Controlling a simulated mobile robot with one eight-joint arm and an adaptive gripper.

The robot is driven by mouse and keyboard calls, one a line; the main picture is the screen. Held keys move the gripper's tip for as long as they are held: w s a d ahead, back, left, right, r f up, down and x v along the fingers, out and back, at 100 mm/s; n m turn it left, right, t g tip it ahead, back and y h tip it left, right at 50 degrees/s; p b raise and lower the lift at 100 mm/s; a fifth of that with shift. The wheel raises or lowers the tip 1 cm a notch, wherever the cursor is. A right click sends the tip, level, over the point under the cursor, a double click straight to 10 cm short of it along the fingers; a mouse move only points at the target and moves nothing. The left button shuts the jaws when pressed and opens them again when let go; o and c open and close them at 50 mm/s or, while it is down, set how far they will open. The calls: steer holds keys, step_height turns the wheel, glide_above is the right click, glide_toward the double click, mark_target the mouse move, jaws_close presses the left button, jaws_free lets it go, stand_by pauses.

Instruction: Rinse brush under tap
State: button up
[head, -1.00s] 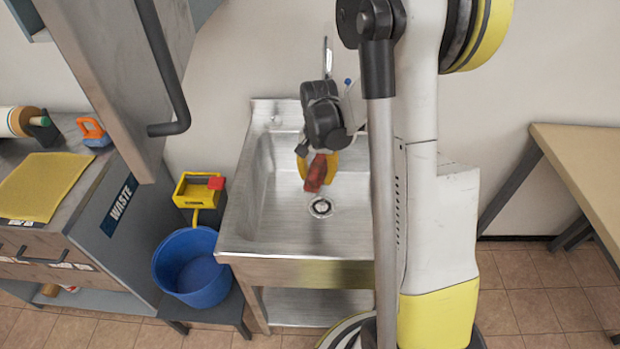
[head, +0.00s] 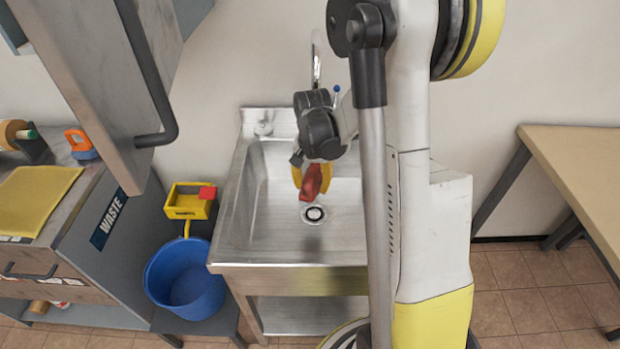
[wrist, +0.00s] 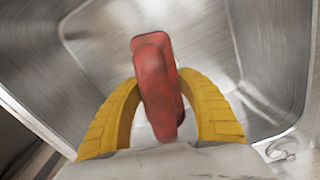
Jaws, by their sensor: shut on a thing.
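The brush is a red block-like thing (head: 312,182) with dark smudges, over the sink basin. It shows large in the wrist view (wrist: 157,85). My gripper (head: 311,180) has yellow fingers closed on both sides of it and holds it above the drain. The steel sink (head: 235,235) stands against the wall. The tap (head: 316,65) shows as a thin curved spout behind my wrist; its lower part is hidden by my arm. I see no water stream. The brush's bristles cannot be made out.
A blue bucket (head: 185,280) and a yellow wringer (head: 188,204) stand left of the sink. A grey cabinet (head: 100,60) with a dark handle overhangs at upper left. A waste counter (head: 110,225) is at far left. A wooden table (head: 585,165) is at right.

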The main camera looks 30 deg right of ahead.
stand_by(0.3)
steer(key=shift+w, duration=0.55)
steer(key=shift+s, duration=0.6)
steer(key=a, duration=0.8)
steer(key=shift+b, duration=0.4)
stand_by(1.0)
